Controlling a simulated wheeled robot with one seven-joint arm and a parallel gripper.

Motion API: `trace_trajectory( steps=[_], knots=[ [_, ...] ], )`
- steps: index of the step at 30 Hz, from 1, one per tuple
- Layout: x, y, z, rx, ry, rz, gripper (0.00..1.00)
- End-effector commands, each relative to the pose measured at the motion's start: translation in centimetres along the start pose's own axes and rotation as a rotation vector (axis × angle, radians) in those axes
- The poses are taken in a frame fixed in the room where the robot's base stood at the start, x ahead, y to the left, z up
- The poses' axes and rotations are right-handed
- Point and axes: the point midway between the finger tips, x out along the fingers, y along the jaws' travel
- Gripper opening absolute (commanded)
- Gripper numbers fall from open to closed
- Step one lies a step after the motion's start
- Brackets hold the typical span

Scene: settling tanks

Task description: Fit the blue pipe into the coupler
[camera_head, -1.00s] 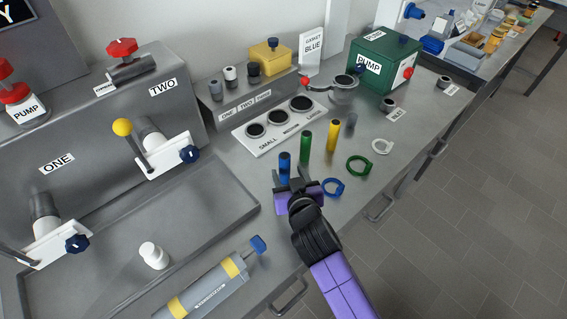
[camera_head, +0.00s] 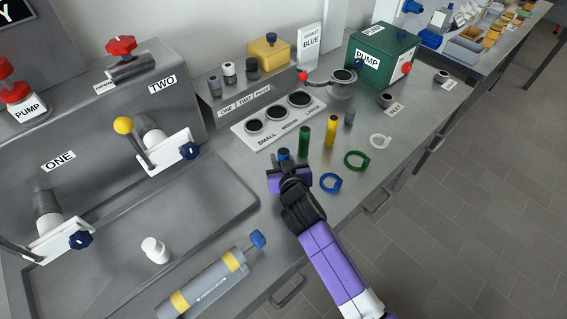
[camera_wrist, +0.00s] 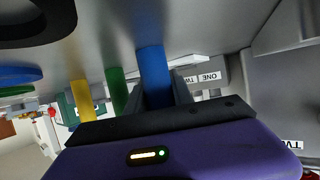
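The blue pipe (camera_head: 284,153) is a short upright cylinder on the bench, left of a green and a yellow pipe. In the head view, my gripper (camera_head: 287,168) covers its lower part. In the wrist view, the blue pipe (camera_wrist: 154,75) stands between the two dark fingers of my gripper (camera_wrist: 160,95), one close on each side. I cannot tell whether the fingers press on it. No part carries a readable coupler label. A grey cylinder with yellow bands and a blue knob (camera_head: 205,283) lies at the front, its label too small to read.
The green pipe (camera_head: 304,141) and yellow pipe (camera_head: 331,130) stand close to the right. Blue (camera_head: 330,183), green (camera_head: 356,161) and white (camera_head: 380,142) rings lie nearby.

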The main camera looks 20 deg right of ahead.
Motion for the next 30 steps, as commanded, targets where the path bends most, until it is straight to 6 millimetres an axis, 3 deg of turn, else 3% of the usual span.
trace_trajectory(
  steps=[1, 3, 4, 14, 19, 23, 30],
  knots=[
    [0.0, 0.0, 0.0, 0.0, 0.0, 0.0, 0.15],
    [0.0, 0.0, 0.0, 0.0, 0.0, 0.0, 0.01],
    [0.0, 0.0, 0.0, 0.0, 0.0, 0.0, 0.0],
    [-0.1, 0.0, -0.2, 0.0, 0.001, 0.0, 0.0],
    [-0.4, 0.0, -1.2, 0.001, 0.003, 0.0, 0.0],
    [-1.2, -0.1, -3.1, 0.002, 0.005, -0.001, 0.0],
    [-3.8, -0.1, -9.3, 0.002, 0.009, -0.002, 0.0]
  ],
)
